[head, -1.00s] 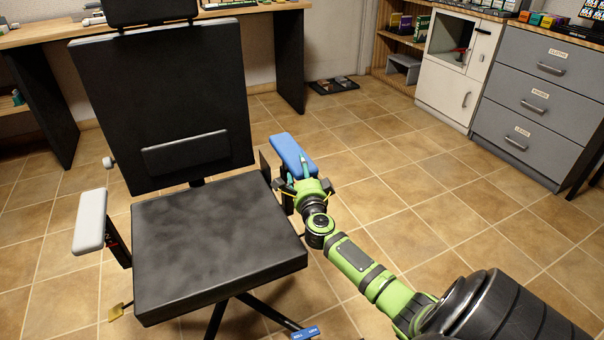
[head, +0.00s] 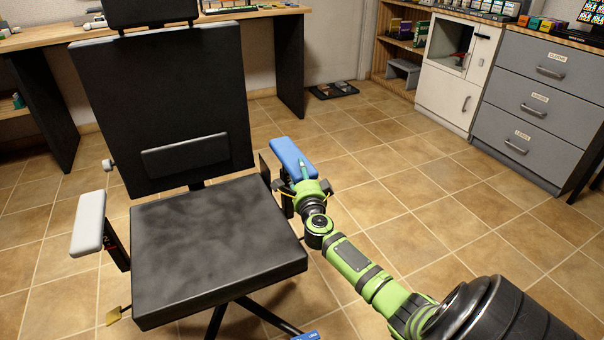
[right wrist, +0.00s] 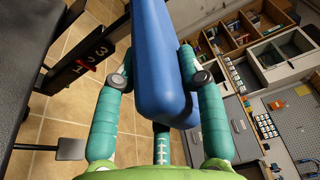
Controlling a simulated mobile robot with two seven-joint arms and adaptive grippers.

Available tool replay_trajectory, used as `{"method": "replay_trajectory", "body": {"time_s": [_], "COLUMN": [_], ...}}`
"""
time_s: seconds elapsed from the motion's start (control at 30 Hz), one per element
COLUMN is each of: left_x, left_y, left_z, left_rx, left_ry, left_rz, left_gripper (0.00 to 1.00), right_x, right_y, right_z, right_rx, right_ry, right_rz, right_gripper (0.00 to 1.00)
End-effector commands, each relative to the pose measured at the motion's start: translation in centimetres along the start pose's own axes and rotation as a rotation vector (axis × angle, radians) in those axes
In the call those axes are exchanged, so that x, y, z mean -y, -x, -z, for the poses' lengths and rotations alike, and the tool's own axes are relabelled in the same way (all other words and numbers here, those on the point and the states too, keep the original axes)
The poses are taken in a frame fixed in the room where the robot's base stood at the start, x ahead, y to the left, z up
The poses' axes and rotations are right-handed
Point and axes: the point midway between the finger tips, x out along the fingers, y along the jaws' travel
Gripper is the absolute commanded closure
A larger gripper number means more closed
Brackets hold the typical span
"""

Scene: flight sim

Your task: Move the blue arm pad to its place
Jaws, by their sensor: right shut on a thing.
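The blue arm pad (head: 292,157) is at the right side of the black office chair (head: 217,232), above the chair's right-hand armrest support (head: 266,170). My right gripper (head: 303,184) is shut on the pad near its front end. In the right wrist view the blue pad (right wrist: 160,65) runs between the teal fingers of the gripper (right wrist: 158,80). A dark post with the marks 3 and 1 (right wrist: 92,55) stands left of the pad there. I cannot tell whether the pad touches its support. My left gripper is not in view.
A grey arm pad (head: 89,222) sits on the chair's left side. A wooden desk (head: 235,17) stands behind the chair. Grey drawers (head: 538,105) and a white cabinet (head: 455,95) stand at the back right. The tiled floor (head: 440,200) between is clear.

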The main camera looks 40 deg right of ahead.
Motion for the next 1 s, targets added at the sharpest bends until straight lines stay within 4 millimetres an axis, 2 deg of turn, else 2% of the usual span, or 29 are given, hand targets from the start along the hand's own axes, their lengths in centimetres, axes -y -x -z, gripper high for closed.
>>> {"method": "replay_trajectory", "body": {"time_s": [0.03,0.13,0.3,0.57,0.6,0.63,1.0], "left_x": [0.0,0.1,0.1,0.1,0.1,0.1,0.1], "left_y": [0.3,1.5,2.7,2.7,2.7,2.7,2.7], "left_z": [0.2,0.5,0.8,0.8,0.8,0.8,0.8], "left_rx": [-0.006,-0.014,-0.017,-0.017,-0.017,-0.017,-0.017], "left_ry": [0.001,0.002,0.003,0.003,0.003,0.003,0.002], "left_rz": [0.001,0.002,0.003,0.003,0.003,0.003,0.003], "left_gripper": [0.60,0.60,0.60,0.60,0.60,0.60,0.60], "right_x": [-1.6,-2.5,-3.1,-3.2,-3.3,-3.3,-2.9], "right_y": [0.2,0.2,0.2,0.3,0.3,0.3,0.4], "right_z": [0.0,0.0,0.0,0.0,0.0,0.0,0.0], "right_rx": [-0.002,-0.002,-0.001,0.000,0.000,0.000,0.000], "right_ry": [-0.001,-0.001,0.000,0.001,0.001,0.001,0.001], "right_rz": [-0.012,-0.015,-0.016,-0.019,-0.020,-0.020,-0.013], "right_gripper": [1.00,1.00,1.00,1.00,0.48,0.36,0.35]}}
